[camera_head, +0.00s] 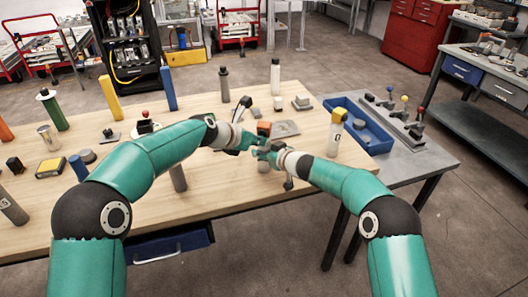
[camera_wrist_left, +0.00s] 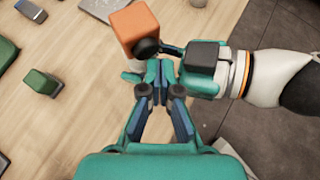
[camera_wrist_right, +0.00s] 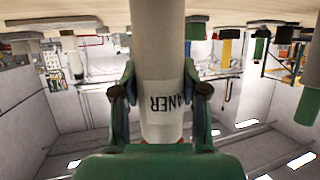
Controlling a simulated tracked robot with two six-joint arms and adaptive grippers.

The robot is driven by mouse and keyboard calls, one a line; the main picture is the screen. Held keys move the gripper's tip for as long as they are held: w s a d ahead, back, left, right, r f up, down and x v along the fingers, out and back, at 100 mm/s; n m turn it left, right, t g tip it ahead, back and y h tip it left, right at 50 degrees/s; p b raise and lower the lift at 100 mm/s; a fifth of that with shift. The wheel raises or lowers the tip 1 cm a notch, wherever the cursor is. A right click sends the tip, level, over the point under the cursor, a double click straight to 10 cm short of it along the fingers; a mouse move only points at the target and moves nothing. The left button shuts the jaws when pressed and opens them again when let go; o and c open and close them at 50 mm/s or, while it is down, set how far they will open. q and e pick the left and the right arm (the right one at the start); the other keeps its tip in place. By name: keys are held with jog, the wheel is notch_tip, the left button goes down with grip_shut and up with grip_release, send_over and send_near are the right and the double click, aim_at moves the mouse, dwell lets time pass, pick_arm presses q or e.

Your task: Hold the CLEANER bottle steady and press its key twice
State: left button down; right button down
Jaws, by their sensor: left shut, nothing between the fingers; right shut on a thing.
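The CLEANER bottle (camera_wrist_right: 160,105) is a pale cylinder with dark lettering ending in "ANER", upside down in the right wrist view. My right gripper (camera_wrist_right: 160,90) is shut around its body. In the head view, the grippers mostly hide the bottle. An orange block (camera_head: 264,128), apparently the bottle's top, shows just above my right gripper (camera_head: 262,152). The left wrist view also shows this orange block (camera_wrist_left: 135,28). My left gripper (camera_wrist_left: 159,70) is shut and empty, its fingertips close beside the orange block and my right gripper. I cannot tell whether they touch.
Several bottles and cylinders stand around the wooden table (camera_head: 225,215). A yellow-topped bottle (camera_head: 337,130) stands to the right of my right gripper. A grey plate (camera_head: 285,128) lies behind the grippers. A blue tray (camera_head: 372,137) is on the grey side table. A green block (camera_wrist_left: 41,82) lies left of my left gripper.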

pick_arm(q)
jog(key=shift+w, duration=0.1)
dwell(0.6)
jog(key=shift+w+d+r, duration=0.1)
jog(key=shift+w, duration=0.2)
jog(key=shift+s, duration=0.55)
jog(key=s, duration=0.2)
jog(key=s+a, duration=0.1)
jog(key=s, duration=0.2)
jog(key=shift+s+a, duration=0.15)
jog(key=shift+s, duration=0.2)
dwell(1.3)
